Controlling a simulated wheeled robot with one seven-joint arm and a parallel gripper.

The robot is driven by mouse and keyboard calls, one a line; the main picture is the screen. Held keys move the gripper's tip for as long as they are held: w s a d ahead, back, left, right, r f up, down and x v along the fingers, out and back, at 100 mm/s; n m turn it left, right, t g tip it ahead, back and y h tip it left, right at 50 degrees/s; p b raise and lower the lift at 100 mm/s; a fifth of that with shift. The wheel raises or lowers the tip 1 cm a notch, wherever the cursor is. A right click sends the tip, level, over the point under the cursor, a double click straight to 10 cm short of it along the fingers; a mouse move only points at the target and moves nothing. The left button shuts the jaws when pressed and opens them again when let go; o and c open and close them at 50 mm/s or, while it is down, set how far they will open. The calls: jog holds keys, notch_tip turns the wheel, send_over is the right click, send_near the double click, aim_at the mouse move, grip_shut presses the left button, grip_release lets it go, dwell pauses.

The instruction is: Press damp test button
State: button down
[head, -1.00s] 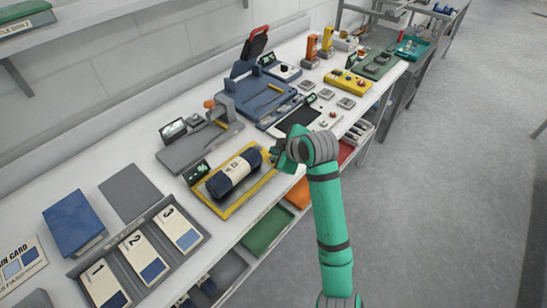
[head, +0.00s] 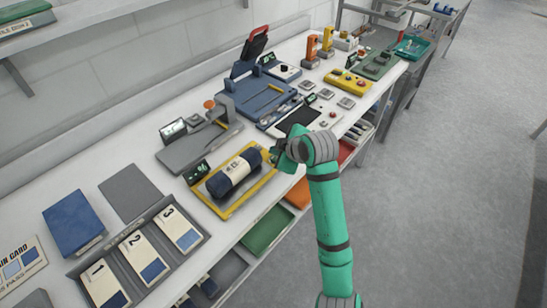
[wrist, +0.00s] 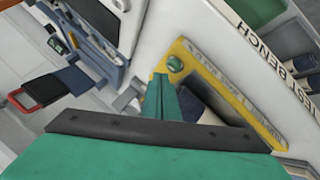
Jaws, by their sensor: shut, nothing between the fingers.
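A yellow-framed test pad (head: 228,208) lies on the white bench with a rolled navy cloth (head: 253,157) in a pale band on it. In the wrist view, a round green button (wrist: 175,64) sits on a corner of the yellow frame (wrist: 222,80). My gripper (head: 275,153) is over the pad's right end in the head view, beside the cloth's end. In the wrist view my gripper (wrist: 160,82) is shut and empty, its fingertips close to the button. I cannot tell whether they touch it. The button is hidden in the head view.
A small dark display (head: 196,172) stands behind the pad. A grey scale-like plate (head: 195,148) and a blue device (head: 262,97) stand farther back. A white panel with a black screen (head: 297,118) is to the right. Numbered cards (head: 142,253) lie at the left.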

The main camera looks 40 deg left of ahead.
jog(key=shift+f, duration=0.1)
dwell(0.7)
jog(key=shift+f, duration=0.3)
jog(key=shift+f, duration=0.45)
dwell(0.8)
dwell(0.3)
jog(key=shift+r, duration=0.9)
notch_tip(320, 180, up, 5)
dwell(0.5)
dwell(0.6)
